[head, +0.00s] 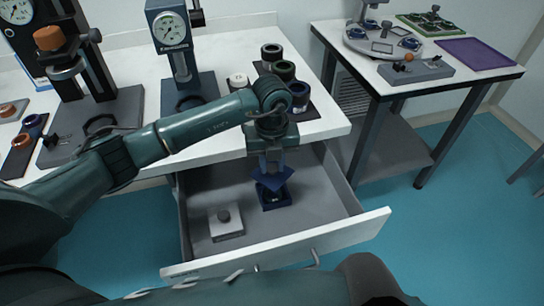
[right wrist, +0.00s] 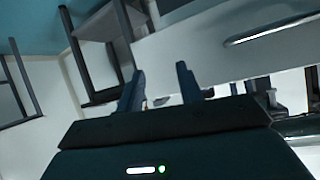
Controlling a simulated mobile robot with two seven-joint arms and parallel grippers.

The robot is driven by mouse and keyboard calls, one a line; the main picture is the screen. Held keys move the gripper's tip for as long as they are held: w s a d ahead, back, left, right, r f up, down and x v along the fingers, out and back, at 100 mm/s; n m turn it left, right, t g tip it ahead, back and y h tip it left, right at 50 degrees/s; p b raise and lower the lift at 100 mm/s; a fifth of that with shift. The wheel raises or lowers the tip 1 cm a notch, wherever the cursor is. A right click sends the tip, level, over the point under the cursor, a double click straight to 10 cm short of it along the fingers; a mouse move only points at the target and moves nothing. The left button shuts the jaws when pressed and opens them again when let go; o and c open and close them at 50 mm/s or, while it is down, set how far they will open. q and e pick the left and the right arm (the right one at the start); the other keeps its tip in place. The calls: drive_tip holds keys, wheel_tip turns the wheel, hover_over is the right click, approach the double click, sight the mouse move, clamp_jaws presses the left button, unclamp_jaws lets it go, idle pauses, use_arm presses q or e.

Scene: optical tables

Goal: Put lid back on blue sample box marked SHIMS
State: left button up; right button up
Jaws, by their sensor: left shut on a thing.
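A blue sample box (head: 274,202) stands inside the open drawer, right of its middle. A blue lid (head: 276,179) hangs tilted just above the box, held by my left gripper (head: 271,162), which points straight down and is shut on it. I cannot tell whether the lid touches the box rim. The lid and gripper hide much of the box opening, and no SHIMS marking is readable. My right gripper (right wrist: 160,84) is open and empty in the right wrist view, away from the box.
A white box (head: 226,230) with a grey knob sits in the drawer, left of the blue box. The drawer front (head: 290,246) juts out below the white worktop (head: 325,118). Dial gauges and a tray of dark rings stand on the worktop. A side table (head: 400,75) is at right.

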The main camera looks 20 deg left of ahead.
use_arm(q)
drive_tip(key=n, duration=0.3)
drive_tip(key=f+n, duration=0.1)
drive_tip(key=n, duration=0.1)
drive_tip(key=shift+w+f, duration=0.1)
drive_tip(key=shift+w, duration=0.25)
drive_tip(key=shift+f+b, duration=0.4)
drive_tip(key=shift+f, duration=0.25)
wheel_tip(320, 180, down, 3)
drive_tip(key=b, duration=0.2)
drive_tip(key=shift+f+b, duration=0.15)
drive_tip(key=shift+b, duration=0.25)
drive_tip(key=shift+f+b, duration=0.35)
drive_tip(key=shift+f, duration=0.5)
use_arm(e)
drive_tip(key=shift+w+a+f+m, duration=0.25)
drive_tip(key=shift+w+f, duration=0.05)
drive_tip(key=shift+f, duration=0.25)
drive_tip(key=shift+w+a+f+m, duration=0.2)
drive_tip(key=shift+w+f+m, duration=0.1)
drive_tip(key=shift+f, duration=0.2)
drive_tip(key=shift+s, duration=0.1)
use_arm(q)
drive_tip(key=shift+f, duration=0.1)
use_arm(e)
drive_tip(key=shift+r, duration=0.1)
